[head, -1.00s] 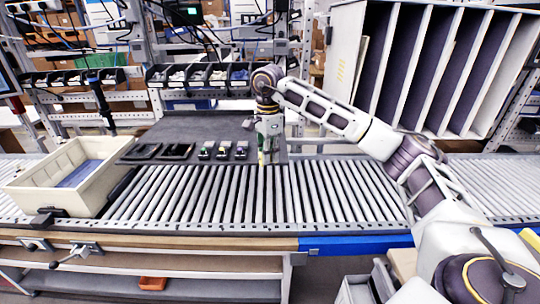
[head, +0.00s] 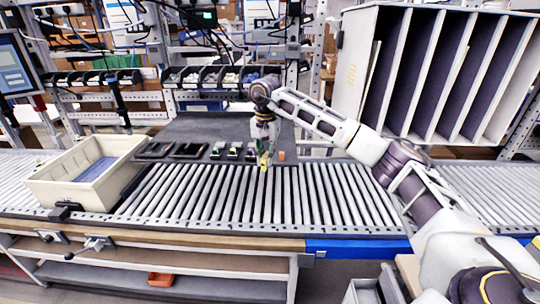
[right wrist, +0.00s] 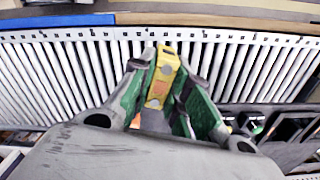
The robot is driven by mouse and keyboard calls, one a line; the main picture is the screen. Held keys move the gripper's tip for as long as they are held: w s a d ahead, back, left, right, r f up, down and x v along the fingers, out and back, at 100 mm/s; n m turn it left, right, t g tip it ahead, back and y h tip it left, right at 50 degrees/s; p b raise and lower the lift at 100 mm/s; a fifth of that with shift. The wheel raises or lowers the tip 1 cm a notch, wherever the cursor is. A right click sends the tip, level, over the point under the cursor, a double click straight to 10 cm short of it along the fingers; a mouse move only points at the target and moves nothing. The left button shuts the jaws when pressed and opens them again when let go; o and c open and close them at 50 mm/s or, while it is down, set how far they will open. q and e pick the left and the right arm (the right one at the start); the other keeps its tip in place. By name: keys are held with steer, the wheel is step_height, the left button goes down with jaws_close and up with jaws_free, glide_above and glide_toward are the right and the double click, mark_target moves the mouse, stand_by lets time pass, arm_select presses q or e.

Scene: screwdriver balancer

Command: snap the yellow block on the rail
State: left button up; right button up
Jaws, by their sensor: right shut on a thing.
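My right gripper (head: 264,150) is shut on the yellow block (head: 264,161) and holds it at the front edge of the dark mat, by the rollers. In the right wrist view the yellow block (right wrist: 162,76) is between the green-padded fingertips and sticks out past them, with round grey spots on its face. Small dark pieces with light and green parts (head: 234,151) stand in a row on the mat, left of the gripper. I cannot make out the rail at this size. My left gripper is not in view.
The dark mat (head: 205,128) lies behind the roller conveyor (head: 330,195). Black trays (head: 188,150) sit on its left part. A cream bin (head: 45,190) with a blue sheet stands at the left. An orange piece (head: 281,156) is just right of the gripper. The rollers in front are clear.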

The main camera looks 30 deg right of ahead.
steer(key=a+f+n, duration=0.2)
steer(key=f+n, duration=0.2)
steer(key=f, duration=0.6)
steer(key=a+f+n, duration=0.3)
steer(key=f, duration=0.6)
steer(key=s+a+f+n, duration=0.1)
steer(key=s+a+f, duration=0.1)
steer(key=s+f, duration=0.6)
steer(key=s+a+f+n, duration=0.1)
steer(key=s+a+f, duration=0.2)
steer(key=s+f, duration=0.6)
step_height(320, 180, down, 3)
steer(key=shift+s+a+f, duration=0.15)
steer(key=shift+s+a, duration=0.1)
steer(key=shift+a, duration=0.1)
